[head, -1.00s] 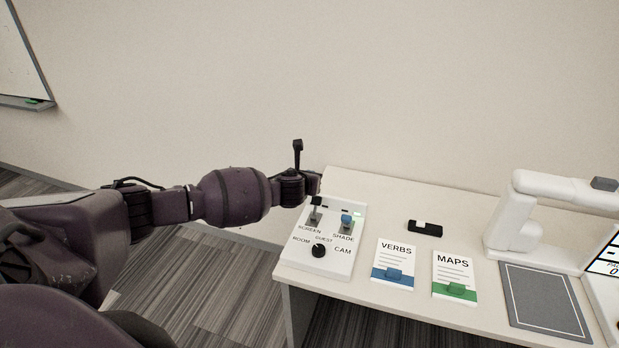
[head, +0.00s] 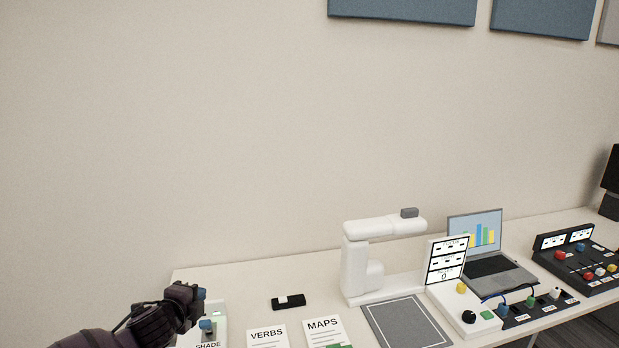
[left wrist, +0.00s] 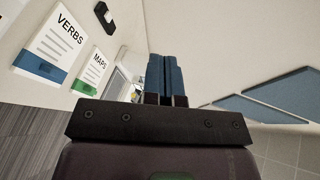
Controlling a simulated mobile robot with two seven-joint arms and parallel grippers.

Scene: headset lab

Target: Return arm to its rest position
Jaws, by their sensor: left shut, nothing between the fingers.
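My left gripper (head: 197,299) is at the lower left of the head view, above the white control box (head: 216,338) with the SHADE label, and hides part of it. In the left wrist view its blue fingers (left wrist: 166,78) are closed together with nothing between them. A blue-topped switch (head: 206,326) shows on the box just below the gripper. From the head view I cannot tell whether gripper and switch touch. My right gripper is not in view.
The VERBS card (head: 267,338) and MAPS card (head: 323,332) lie on the white table, with a small black holder (head: 288,301) behind them. A white document camera (head: 357,262), grey mat (head: 407,322), laptop (head: 487,262) and black control panel (head: 580,262) stand to the right.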

